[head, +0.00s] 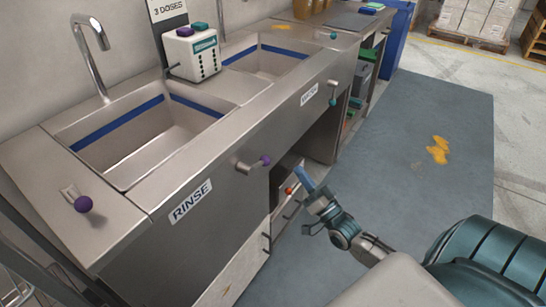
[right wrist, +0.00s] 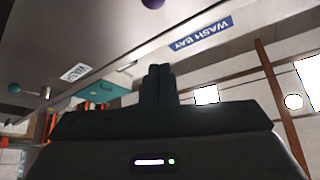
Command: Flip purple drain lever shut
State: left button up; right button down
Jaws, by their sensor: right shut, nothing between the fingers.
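A purple-tipped lever (head: 265,160) sticks out from the front panel of the sink bench, right of the RINSE label. Its purple ball (right wrist: 152,3) also shows at the top edge of the right wrist view. A second purple ball-ended lever (head: 83,204) stands on the benchtop, left of the near sink. My right gripper (head: 305,180) is shut and empty. In the head view it appears below and right of the front purple lever, apart from it. Its closed fingers (right wrist: 158,75) show in the right wrist view. My left gripper is out of view.
A teal-tipped lever (head: 332,101) sits farther along the front panel. An orange knob (head: 288,190) shows low by the bench opening. A white dispenser (head: 193,55) with a purple button stands between the sinks. The grey floor mat (head: 400,130) right of the bench is mostly clear.

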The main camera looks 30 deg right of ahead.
aim_at(258, 165)
jog(key=d+x, duration=0.1)
jog(key=x, duration=0.9)
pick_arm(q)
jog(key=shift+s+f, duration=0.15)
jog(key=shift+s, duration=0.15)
pick_arm(e)
jog(key=shift+a+f, duration=1.55)
jog(key=shift+f, duration=0.25)
jog(key=shift+f, duration=0.1)
